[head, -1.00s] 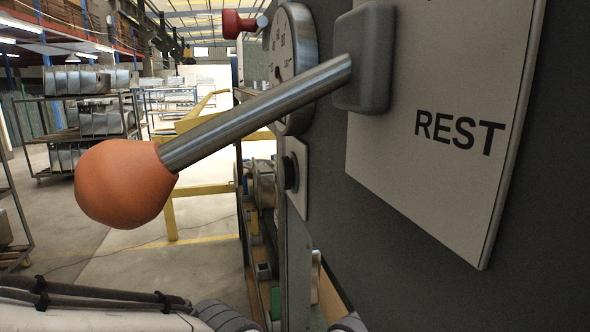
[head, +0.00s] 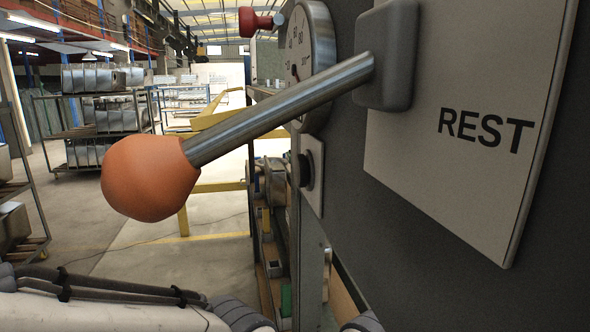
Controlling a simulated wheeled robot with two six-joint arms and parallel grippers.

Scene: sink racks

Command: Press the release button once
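A round black button (head: 305,170) shows side-on on a pale plate (head: 318,180) fixed to the dark panel (head: 440,235). A red knob (head: 252,21) sticks out higher up, behind the gauge. I cannot tell from any label which is the release button. A metal lever (head: 280,108) with an orange ball end (head: 150,178) comes out of a grey block (head: 385,55) on a plate marked REST (head: 486,130). The lever slants down to the left. Neither gripper is in view; only parts of my own arms show along the bottom edge.
A round dial gauge (head: 311,60) sits on the panel behind the lever. Yellow rails (head: 215,118) and a low shelf with parts stand behind it. Racks with metal boxes (head: 100,118) are at the left. The floor (head: 150,240) between is mostly clear.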

